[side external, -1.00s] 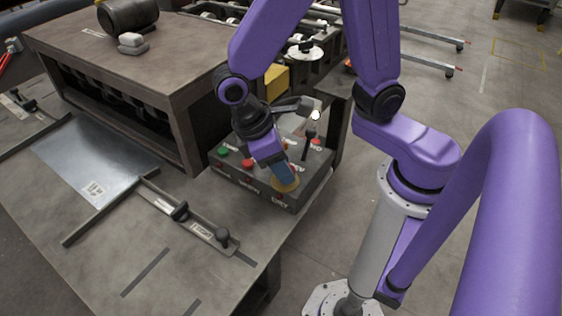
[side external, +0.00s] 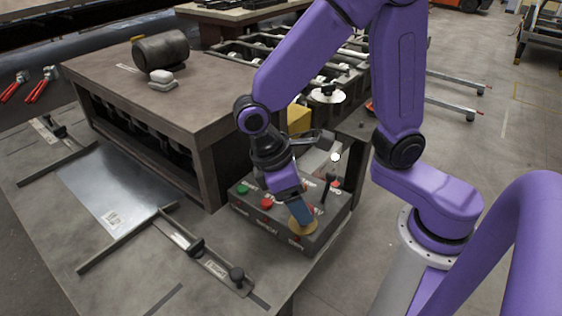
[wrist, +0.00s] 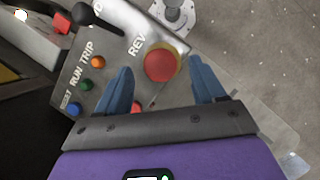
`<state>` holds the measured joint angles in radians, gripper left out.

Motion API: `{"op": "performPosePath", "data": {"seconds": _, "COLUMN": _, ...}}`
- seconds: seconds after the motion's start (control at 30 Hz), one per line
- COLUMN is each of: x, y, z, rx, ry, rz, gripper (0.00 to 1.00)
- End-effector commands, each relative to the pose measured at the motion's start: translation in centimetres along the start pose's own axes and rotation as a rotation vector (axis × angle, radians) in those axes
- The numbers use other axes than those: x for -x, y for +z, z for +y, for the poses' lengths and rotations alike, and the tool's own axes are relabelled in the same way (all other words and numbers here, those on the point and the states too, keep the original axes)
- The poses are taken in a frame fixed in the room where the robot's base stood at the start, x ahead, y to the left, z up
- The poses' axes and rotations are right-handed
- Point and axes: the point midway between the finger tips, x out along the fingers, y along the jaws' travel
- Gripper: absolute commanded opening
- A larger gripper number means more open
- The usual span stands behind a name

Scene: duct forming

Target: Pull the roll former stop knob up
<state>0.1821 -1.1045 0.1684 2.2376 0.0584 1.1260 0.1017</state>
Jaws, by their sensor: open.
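The stop knob is a round red mushroom button (wrist: 162,64) on a yellow ring, next to the "REV" label in the wrist view. It sits at the near right corner of the grey control box (wrist: 135,30). In the side external view the yellow ring (side external: 303,230) shows, while my gripper covers most of the red cap. My gripper (side external: 303,213) points down over the knob. Its two blue fingers are open, one on each side of the red cap in the wrist view (wrist: 160,68). Contact between fingers and knob cannot be told.
A black lever (side external: 331,179) stands on the box behind my gripper. Green (side external: 243,189) and red (side external: 267,203) buttons are on the box's left. A bench housing (side external: 160,95) stands behind left. The metal sheet (side external: 110,190) lies on the table.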

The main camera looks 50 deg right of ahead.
Motion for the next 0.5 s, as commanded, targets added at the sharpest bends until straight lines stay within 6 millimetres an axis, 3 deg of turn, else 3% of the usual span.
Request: {"op": "performPosePath", "data": {"seconds": 0.5, "x": 10.7, "y": -0.1, "z": 0.0, "rx": 0.001, "ry": 0.000, "rz": 0.008, "gripper": 0.69}}
